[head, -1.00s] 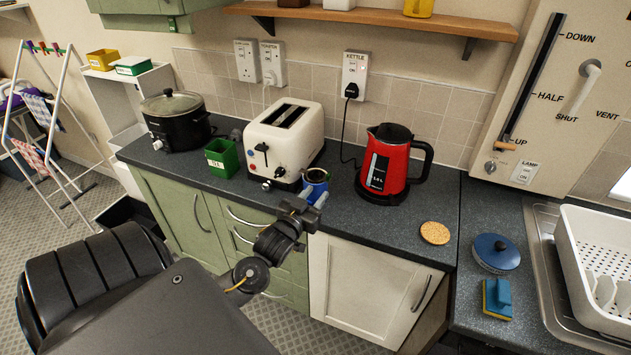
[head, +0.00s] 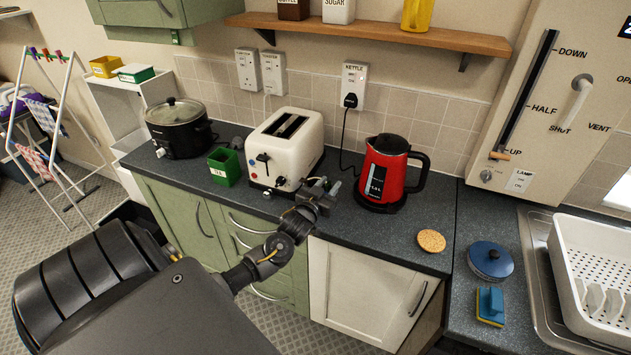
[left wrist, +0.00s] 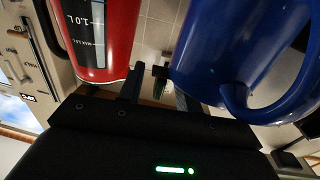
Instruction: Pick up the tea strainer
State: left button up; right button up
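I cannot make out a tea strainer in either view. My left gripper (head: 326,186) is over the counter between the toaster and the red kettle. In the left wrist view its two fingers (left wrist: 156,92) stand apart, with no clearly held thing between them. A blue mug (left wrist: 240,50) with its handle fills the upper right of that view, close to the fingers. In the head view my gripper hides most or all of the mug. My right gripper is in neither view.
The red kettle (head: 386,172) stands just right of my gripper, the cream toaster (head: 284,145) to its left. A green tin (head: 224,168) and black slow cooker (head: 178,130) are farther left. A round biscuit-coloured disc (head: 431,241), blue-lidded pot (head: 490,261) and sponge (head: 490,305) lie right.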

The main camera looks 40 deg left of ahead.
pick_arm(q)
jog(key=shift+s, duration=0.1)
grip_shut()
